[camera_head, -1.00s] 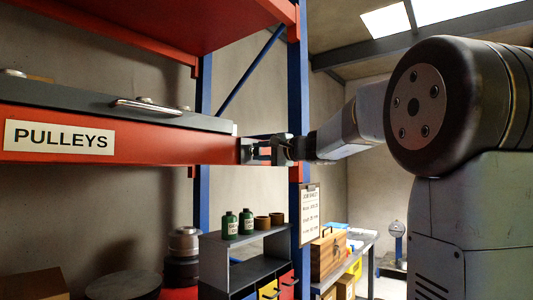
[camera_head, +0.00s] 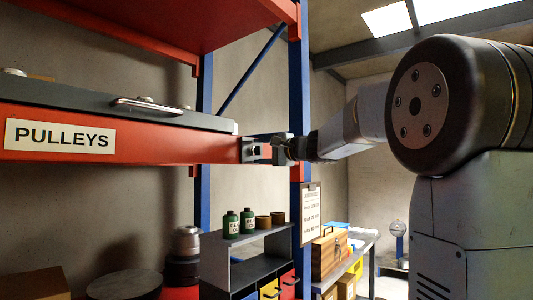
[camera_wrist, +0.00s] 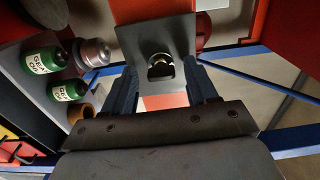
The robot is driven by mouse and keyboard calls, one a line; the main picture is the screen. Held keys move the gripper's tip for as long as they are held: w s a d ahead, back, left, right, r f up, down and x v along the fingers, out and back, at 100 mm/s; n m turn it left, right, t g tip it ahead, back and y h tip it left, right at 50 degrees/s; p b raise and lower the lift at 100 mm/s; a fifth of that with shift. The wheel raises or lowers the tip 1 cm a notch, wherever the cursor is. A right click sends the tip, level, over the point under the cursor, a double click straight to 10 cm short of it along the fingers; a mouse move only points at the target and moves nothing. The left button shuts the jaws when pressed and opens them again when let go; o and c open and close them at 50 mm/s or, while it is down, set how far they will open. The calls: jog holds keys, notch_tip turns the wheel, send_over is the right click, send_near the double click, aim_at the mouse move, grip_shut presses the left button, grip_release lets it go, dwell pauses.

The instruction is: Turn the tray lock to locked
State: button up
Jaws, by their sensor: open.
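The tray lock is a grey plate (camera_wrist: 135,42) with a small round metal knob (camera_wrist: 161,68) in a dark recess, at top centre of the wrist view. In the head view the lock (camera_head: 251,150) sits at the right end of the red shelf beam. My gripper (camera_head: 277,149) is at the lock's right side in the head view. In the wrist view its open dark fingers (camera_wrist: 160,72) stand to either side of the knob, with nothing held. I cannot tell whether the fingers touch the plate, nor read the lock's setting.
A grey tray (camera_head: 60,96) with a metal handle (camera_head: 148,104) lies on the red beam labelled PULLEYS (camera_head: 60,137). A blue rack post (camera_head: 298,90) stands close behind my gripper. Green bottles (camera_head: 239,222) stand on a grey shelf unit below.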

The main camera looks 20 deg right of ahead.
jog(key=v, duration=1.3)
jog(key=shift+s+d, duration=0.25)
jog(key=shift+f, duration=0.1)
jog(key=s+a+f+n+g+h, duration=0.25)
jog(key=s+a+f, duration=0.25)
jog(key=s+f, duration=0.3)
jog(key=s+a+f+n+g+h, duration=0.1)
jog(key=s+a+f+n+g, duration=0.25)
jog(key=s+f, duration=0.45)
jog(key=s+f+n+g+h, duration=0.1)
jog(key=s+f+n+h, duration=0.1)
jog(key=s+f, duration=0.3)
jog(key=s+d+f+n+g+h, duration=0.1)
jog(key=s+f+h, duration=0.4)
jog(key=f, duration=0.6)
jog(key=shift+d+f+n+g, duration=0.3)
jog(key=shift+n+g, duration=0.2)
jog(key=shift+n, duration=0.3)
